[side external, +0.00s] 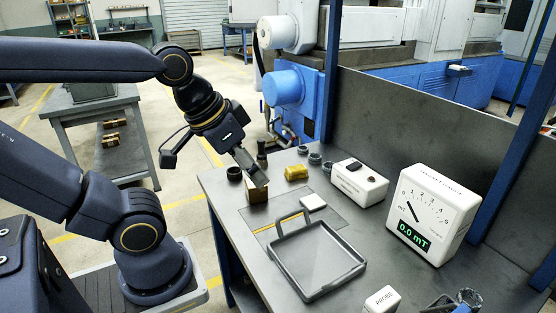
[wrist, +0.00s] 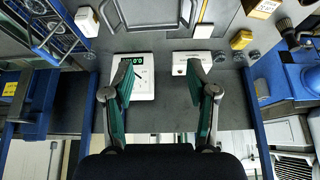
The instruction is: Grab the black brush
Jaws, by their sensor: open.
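A dark upright object (side external: 262,155), which looks like the black brush, stands at the back left corner of the bench. It shows at the right edge of the wrist view as a dark brush-like shape (wrist: 286,28). My gripper (side external: 252,170) is open and empty, tilted down above the bench's left end, close to the brush in the side view. I cannot tell the exact gap. In the wrist view the brush lies well right of the space between my spread fingers (wrist: 160,82), and nothing is between them.
A white box (side external: 359,182), a meter (side external: 432,215) and a handled tray (side external: 357,269) fill the right side. A panel (side external: 430,120) borders the back.

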